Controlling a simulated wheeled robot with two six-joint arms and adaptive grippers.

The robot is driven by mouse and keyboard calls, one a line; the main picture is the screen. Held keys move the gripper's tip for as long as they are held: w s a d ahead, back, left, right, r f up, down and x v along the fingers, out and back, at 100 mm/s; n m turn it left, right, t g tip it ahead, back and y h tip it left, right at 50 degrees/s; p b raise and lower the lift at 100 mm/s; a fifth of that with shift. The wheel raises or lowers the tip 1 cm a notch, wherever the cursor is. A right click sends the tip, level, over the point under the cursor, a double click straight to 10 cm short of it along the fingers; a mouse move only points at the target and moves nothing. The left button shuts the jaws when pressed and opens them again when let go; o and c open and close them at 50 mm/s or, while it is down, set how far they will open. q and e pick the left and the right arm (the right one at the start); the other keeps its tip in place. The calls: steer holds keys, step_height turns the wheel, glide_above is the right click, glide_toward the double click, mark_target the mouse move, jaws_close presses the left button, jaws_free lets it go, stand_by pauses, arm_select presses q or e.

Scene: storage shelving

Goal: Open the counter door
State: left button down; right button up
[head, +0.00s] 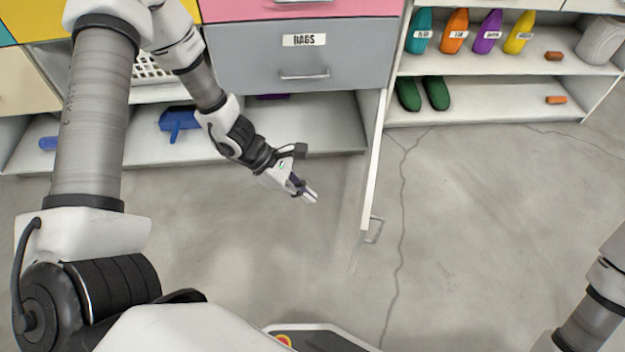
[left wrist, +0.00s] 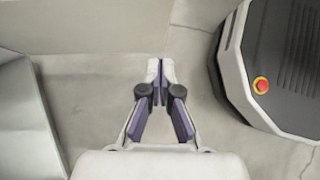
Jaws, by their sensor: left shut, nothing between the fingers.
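The counter door (head: 374,170) is a thin white panel in the head view. It stands swung out from the shelving, seen nearly edge-on, and the compartment with the green shoes is exposed to its right. Its metal handle (head: 375,230) is near the door's outer end. My left gripper (head: 311,198) is left of the door, apart from it, over the open floor. In the left wrist view its fingers (left wrist: 160,72) are together with nothing between them. My right arm shows at the lower right of the head view, but its gripper is out of view.
A grey drawer (head: 300,55) labelled RAGS is above the lower shelf. A blue dustpan (head: 180,120) lies on that shelf. Coloured bottles (head: 455,32) and green shoes (head: 437,93) stand on the right shelves. The floor (head: 480,220) right of the door is clear.

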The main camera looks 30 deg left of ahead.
arm_select(q)
steer(key=w+d+r+b+x, duration=0.1)
steer(key=r+b+x, duration=0.1)
steer(key=b+x, duration=0.5)
steer(key=x, duration=0.6)
steer(key=shift+d+r, duration=0.2)
steer(key=shift+d, duration=0.05)
arm_select(e)
step_height(320, 180, down, 8)
steer(key=shift+d+r, duration=0.15)
steer(key=shift+r, duration=0.1)
arm_select(q)
steer(key=shift+w+d, duration=0.1)
steer(key=shift+w, duration=0.05)
arm_select(e)
steer(key=shift+d, duration=0.1)
